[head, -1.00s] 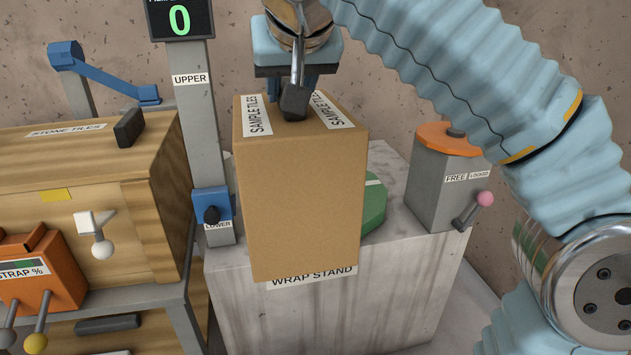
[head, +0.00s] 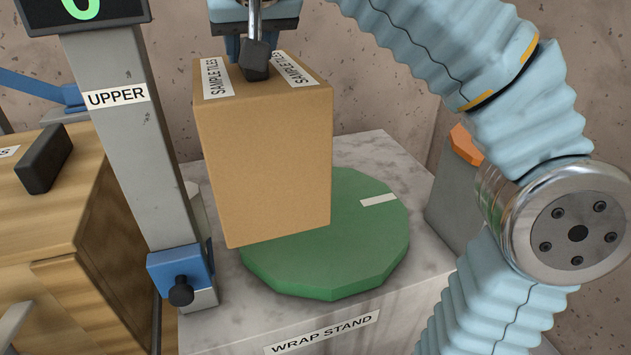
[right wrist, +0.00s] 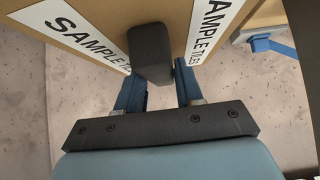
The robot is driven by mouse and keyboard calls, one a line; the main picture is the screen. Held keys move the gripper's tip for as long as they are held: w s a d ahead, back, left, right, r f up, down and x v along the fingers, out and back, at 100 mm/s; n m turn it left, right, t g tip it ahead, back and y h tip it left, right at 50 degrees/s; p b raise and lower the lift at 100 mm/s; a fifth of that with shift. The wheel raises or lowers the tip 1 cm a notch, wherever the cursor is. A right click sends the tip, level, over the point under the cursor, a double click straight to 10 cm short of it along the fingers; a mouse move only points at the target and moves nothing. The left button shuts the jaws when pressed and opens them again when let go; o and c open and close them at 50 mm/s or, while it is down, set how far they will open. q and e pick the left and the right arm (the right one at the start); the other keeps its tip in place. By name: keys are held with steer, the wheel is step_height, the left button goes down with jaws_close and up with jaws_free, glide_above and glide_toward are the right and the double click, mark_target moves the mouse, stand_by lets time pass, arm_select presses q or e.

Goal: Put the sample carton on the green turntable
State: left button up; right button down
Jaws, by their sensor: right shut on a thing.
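The sample carton (head: 264,165) is a brown box with "SAMPLE TILES" labels and a dark handle on top. My right gripper (head: 256,62) is shut on that handle from above and holds the carton. In the right wrist view, the blue fingers (right wrist: 158,85) are either side of the handle, and the carton (right wrist: 95,12) fills the top. The green turntable (head: 350,255) is a flat many-sided disc with a white mark, on the wrap stand. The carton appears in front of or over its left part; I see no clear contact. My left gripper is not in view.
The wrap stand (head: 410,290) has a pale stone top. A grey post (head: 130,150) with a display and a blue slider (head: 180,275) stands left of the carton. A wooden crate (head: 60,225) is far left. A grey post with an orange top (head: 466,145) stands right, partly behind my arm.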

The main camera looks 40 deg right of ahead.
mark_target(299, 60)
steer(key=d+f+b, duration=0.1)
steer(key=d, duration=0.1)
steer(key=d+f+b, duration=0.1)
steer(key=d, duration=0.2)
steer(key=w+d+f, duration=0.1)
steer(key=d, duration=0.2)
steer(key=shift+d+f+b, duration=0.1)
steer(key=shift+f+b, duration=0.25)
steer(key=shift+b, duration=0.05)
steer(key=d+f+b, duration=0.3)
steer(key=d+f, duration=0.2)
steer(key=f, duration=0.4)
steer(key=shift+w+d+b, duration=0.25)
steer(key=shift+d+b, duration=0.1)
steer(key=shift+b, duration=0.05)
steer(key=c, duration=0.7)
jaws_free()
steer(key=shift+f, duration=0.15)
steer(key=p+v, duration=0.2)
steer(key=v, duration=1)
